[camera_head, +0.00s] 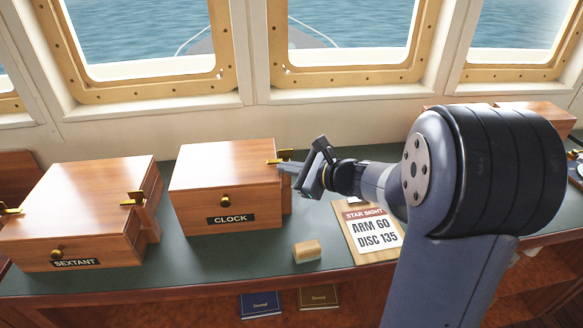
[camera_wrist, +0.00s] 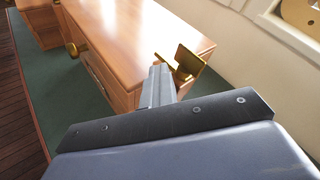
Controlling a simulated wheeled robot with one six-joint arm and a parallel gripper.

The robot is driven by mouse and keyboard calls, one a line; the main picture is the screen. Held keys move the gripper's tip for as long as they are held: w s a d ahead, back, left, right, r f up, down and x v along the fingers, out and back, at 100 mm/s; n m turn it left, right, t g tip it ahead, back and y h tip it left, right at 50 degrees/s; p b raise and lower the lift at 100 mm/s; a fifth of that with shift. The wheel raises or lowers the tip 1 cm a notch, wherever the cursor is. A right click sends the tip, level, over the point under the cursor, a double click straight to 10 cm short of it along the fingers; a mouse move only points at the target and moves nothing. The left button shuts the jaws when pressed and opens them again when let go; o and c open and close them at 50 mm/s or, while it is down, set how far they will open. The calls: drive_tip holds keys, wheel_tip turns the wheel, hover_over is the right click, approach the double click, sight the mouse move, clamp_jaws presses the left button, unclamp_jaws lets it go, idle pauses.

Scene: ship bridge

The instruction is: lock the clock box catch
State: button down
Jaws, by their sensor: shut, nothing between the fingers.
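The clock box (camera_head: 220,165) is a closed wooden box with a brass knob and a CLOCK label on its front. Its brass catch (camera_head: 279,160) is at the upper right edge of the box. In the wrist view the catch (camera_wrist: 181,64) shows as a brass plate and arm at the box corner (camera_wrist: 140,35). My gripper (camera_head: 284,169) is shut and empty, its tips right beside the catch at the box's right side. In the wrist view my fingers (camera_wrist: 158,85) reach up to the catch's near side; I cannot tell whether they touch it.
The sextant box (camera_head: 85,205) with brass catches stands at the left. A small wooden block (camera_head: 307,251) and a STAR SIGHT card (camera_head: 371,230) lie on the green counter (camera_head: 240,262). Windows line the back wall. My arm covers the right part of the counter.

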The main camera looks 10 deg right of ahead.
drive_tip(key=shift+a+f, duration=0.1)
drive_tip(key=shift+a, duration=0.05)
drive_tip(key=d, duration=0.5)
drive_tip(key=shift+f, duration=0.35)
drive_tip(key=shift+d, duration=0.1)
drive_tip(key=d, duration=0.4)
drive_tip(key=shift+d, duration=0.4)
idle(0.4)
